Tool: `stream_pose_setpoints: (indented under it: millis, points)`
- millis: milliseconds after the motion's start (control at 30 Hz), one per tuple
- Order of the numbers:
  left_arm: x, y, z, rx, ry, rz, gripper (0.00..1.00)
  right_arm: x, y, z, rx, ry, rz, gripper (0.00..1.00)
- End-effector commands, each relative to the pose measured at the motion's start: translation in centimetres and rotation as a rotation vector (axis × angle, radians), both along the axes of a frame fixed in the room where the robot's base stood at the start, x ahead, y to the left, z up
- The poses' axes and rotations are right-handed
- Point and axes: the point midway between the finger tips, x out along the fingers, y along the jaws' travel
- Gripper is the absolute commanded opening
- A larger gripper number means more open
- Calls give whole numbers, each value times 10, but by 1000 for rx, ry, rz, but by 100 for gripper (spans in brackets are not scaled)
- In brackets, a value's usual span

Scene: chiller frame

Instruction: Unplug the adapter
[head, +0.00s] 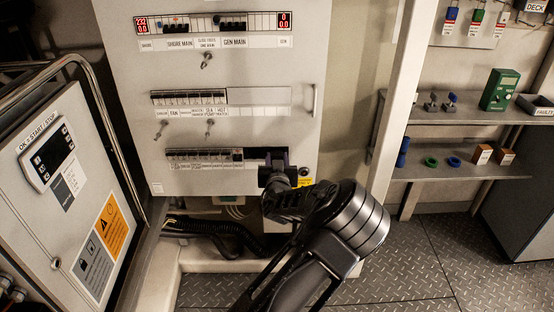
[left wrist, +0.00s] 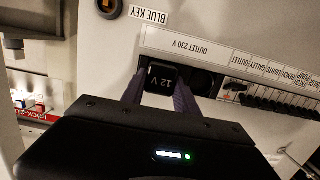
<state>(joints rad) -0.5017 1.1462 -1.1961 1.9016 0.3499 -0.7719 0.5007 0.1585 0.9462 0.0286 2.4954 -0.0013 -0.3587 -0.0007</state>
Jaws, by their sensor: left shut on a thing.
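The adapter (left wrist: 163,78) is a small black block marked "12 V", upside down in the left wrist view. It sits at the panel's dark outlet row, beside an empty-looking black socket (left wrist: 205,82) under the "OUTLET 230 V" label (left wrist: 205,48). My left gripper (left wrist: 159,90) is shut on it, one finger on each side. In the head view my left gripper (head: 276,178) is at the right end of the panel's lowest row, and the adapter is mostly hidden there. I cannot tell whether its pins are in a socket. My right gripper is not in view.
The breaker panel (head: 225,125) has keys hanging from it. A grey control box (head: 75,190) with a tubular rail stands at left. Shelves (head: 450,175) with small parts are at right. Dark cables (head: 215,230) lie below the panel. Floor at the lower right is clear.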

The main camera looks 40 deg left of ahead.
Motion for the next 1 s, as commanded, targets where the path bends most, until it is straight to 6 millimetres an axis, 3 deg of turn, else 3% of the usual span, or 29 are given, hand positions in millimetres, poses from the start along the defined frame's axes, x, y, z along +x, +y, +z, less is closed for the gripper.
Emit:
stream_pose_setpoints:
  millis: [1000]
  points:
    - [-25, -19, 0, -1, -1, 0, 0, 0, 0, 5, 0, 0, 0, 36]
